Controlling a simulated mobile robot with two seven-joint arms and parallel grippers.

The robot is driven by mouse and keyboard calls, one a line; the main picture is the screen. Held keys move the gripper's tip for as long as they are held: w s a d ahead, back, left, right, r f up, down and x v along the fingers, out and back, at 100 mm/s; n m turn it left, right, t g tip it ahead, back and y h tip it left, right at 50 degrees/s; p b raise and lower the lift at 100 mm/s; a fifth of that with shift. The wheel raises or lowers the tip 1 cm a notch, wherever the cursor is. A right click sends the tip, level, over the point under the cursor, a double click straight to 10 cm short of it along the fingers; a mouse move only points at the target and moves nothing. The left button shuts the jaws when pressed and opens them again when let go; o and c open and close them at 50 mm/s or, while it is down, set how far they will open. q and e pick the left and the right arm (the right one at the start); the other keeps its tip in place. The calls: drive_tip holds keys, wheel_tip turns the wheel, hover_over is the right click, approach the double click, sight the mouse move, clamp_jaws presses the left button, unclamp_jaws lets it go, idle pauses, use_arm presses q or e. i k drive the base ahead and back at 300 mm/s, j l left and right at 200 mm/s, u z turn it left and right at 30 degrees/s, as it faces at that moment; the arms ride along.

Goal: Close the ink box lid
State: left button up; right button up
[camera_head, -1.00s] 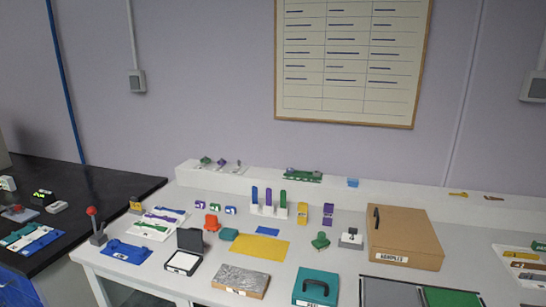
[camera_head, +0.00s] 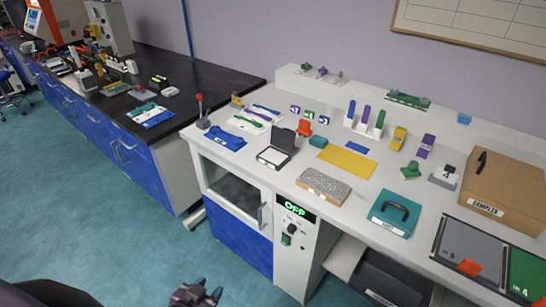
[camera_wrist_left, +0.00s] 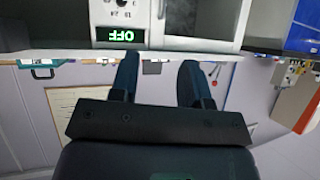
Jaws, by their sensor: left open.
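The ink box (camera_head: 272,157) is a small black box with a white pad inside, on the white bench in the head view. Its black lid (camera_head: 284,138) stands open, raised at the back of the box. My left gripper (camera_head: 196,293) is at the bottom edge of the head view, over the floor in front of the bench, well apart from the box. In the left wrist view its two fingers (camera_wrist_left: 160,82) are apart with nothing between them. My right gripper is not in view.
A stone-like grey slab (camera_head: 323,186), a blue tray (camera_head: 226,140), a red-knobbed lever (camera_head: 201,110) and a yellow sheet (camera_head: 347,160) lie around the box. A teal case (camera_head: 393,214) is to the right. The bench front has an OFF display (camera_head: 294,208).

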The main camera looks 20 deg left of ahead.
sight(284, 139)
drive_tip(key=j+z, duration=0.2)
drive_tip(key=z, duration=0.25)
drive_tip(key=j+z, duration=0.15)
drive_tip(key=z, duration=0.3)
drive_tip(key=j+z, duration=0.2)
drive_tip(key=z, duration=0.25)
drive_tip(key=k+j+z, duration=0.25)
drive_tip(key=j, duration=0.15)
drive_tip(key=k+j+z, duration=0.1)
drive_tip(key=j+z, duration=0.2)
drive_tip(key=k+j+z, duration=0.1)
drive_tip(key=k+j, duration=0.15)
drive_tip(key=j, duration=0.15)
drive_tip(key=k+j+z, duration=0.15)
drive_tip(key=j, duration=0.25)
drive_tip(key=k+j, duration=1)
drive_tip(key=i+j, duration=0.1)
drive_tip(key=i, duration=0.4)
